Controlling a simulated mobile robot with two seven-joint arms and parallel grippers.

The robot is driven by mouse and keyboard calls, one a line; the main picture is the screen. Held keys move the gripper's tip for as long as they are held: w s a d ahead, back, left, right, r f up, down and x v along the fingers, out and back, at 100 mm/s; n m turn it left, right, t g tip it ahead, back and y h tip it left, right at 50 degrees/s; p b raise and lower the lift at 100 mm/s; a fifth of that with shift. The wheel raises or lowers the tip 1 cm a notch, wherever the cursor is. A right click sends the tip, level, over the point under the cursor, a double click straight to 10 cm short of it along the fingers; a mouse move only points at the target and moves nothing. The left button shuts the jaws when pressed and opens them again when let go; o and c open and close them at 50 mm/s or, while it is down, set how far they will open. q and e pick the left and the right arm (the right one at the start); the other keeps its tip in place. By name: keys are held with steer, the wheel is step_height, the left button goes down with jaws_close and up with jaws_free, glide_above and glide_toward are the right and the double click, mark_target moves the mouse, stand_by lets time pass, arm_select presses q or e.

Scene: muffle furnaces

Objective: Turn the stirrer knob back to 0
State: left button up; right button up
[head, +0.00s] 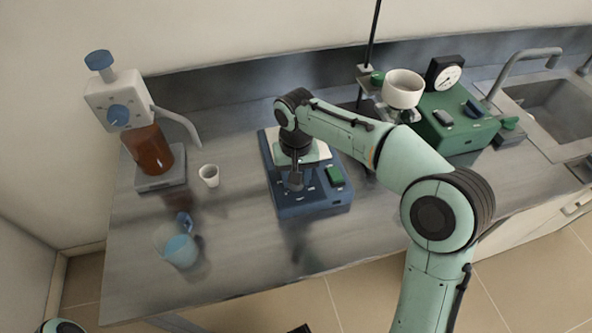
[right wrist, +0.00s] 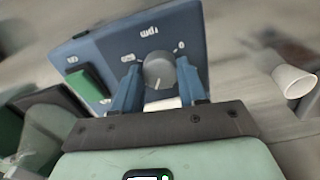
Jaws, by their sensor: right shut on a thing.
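The stirrer (head: 318,208) is a blue box with a pale top plate and a green switch (head: 335,175), standing mid-bench. Its grey round knob (right wrist: 158,68) shows in the right wrist view, between my blue fingers, under the letters "rpm". A pale line on the knob points down in that view, away from the "0" mark (right wrist: 181,47) at its upper right. My right gripper (head: 295,182) reaches down over the front of the stirrer and is shut on the knob; it also shows in the right wrist view (right wrist: 158,84). In the head view the gripper hides the knob. My left gripper is out of view.
A dispenser on a brown bottle (head: 150,150) and a small white cup (head: 209,175) stand left. A beaker of blue liquid (head: 180,250) is near the front left. A green device with a gauge (head: 455,120), a white bowl (head: 403,88) and a sink (head: 565,110) are right.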

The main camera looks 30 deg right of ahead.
steer(key=n+p, duration=0.2)
steer(key=n, duration=0.1)
steer(key=shift+r+n, duration=0.15)
steer(key=shift+n, duration=0.25)
steer(key=n+p, duration=0.1)
steer(key=n, duration=0.2)
steer(key=shift+n+p, duration=0.3)
steer(key=n+p, duration=0.1)
steer(key=n, duration=0.2)
steer(key=shift+n, duration=0.4)
steer(key=n+p, duration=0.2)
steer(key=n, duration=0.2)
steer(key=shift+w+d, duration=0.1)
steer(key=n+p, duration=0.1)
steer(key=n, duration=0.4)
steer(key=shift+p, duration=0.35)
steer(key=n+p, duration=0.1)
steer(key=n, duration=0.2)
steer(key=shift+w+r+n, duration=0.1)
steer(key=shift+n, duration=0.2)
steer(key=n+p, duration=0.1)
steer(key=n, duration=0.2)
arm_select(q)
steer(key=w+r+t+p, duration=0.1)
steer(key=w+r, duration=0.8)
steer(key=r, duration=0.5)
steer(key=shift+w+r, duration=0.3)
arm_select(e)
steer(key=shift+n, duration=1.8)
